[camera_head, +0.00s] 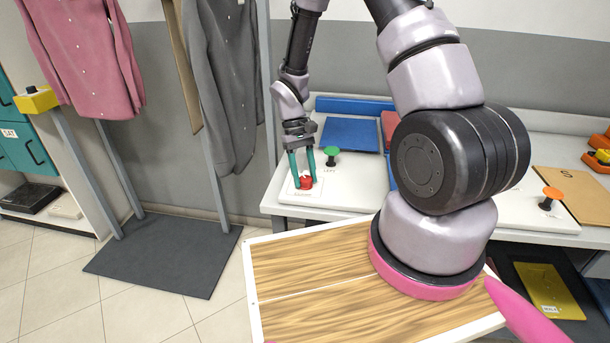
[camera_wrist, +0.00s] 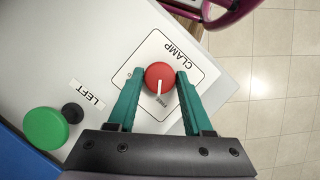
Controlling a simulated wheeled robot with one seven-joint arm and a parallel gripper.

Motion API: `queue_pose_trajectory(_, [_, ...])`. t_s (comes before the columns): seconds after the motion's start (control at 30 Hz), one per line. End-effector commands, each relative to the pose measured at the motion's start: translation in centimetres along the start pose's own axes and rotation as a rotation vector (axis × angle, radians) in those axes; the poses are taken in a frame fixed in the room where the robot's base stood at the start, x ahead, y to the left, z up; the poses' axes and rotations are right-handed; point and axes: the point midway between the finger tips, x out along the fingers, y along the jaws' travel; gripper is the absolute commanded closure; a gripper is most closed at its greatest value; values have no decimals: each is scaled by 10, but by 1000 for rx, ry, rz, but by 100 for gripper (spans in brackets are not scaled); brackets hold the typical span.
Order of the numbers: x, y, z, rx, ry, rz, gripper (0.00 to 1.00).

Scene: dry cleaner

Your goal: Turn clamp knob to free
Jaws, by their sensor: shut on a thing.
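The clamp knob (camera_wrist: 159,77) is red and round with a white pointer line. It sits on a white label plate (camera_wrist: 185,52) marked CLAMP, with the word FREE near its lower edge in the wrist view. The pointer line points down in that view, toward the FREE marking. My gripper (camera_wrist: 154,88) has its two teal fingers on either side of the knob, shut on it. In the head view the knob (camera_head: 306,182) sits at the left front of the white counter, with my gripper (camera_head: 304,176) reaching down onto it from above.
A green button (camera_wrist: 45,129) with a LEFT label (camera_wrist: 89,94) is close beside the plate; it also shows in the head view (camera_head: 332,152). An orange-topped knob (camera_head: 551,193) stands farther right. Blue pads (camera_head: 350,134) lie behind. Hanging shirts (camera_head: 85,50) are at left.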

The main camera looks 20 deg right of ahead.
Motion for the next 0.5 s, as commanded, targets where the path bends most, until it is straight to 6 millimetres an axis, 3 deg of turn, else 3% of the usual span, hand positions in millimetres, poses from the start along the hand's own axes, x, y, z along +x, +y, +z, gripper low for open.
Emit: queue_pose_trajectory(0.5, [0, -1, 0, -140, 1, 58, 100])
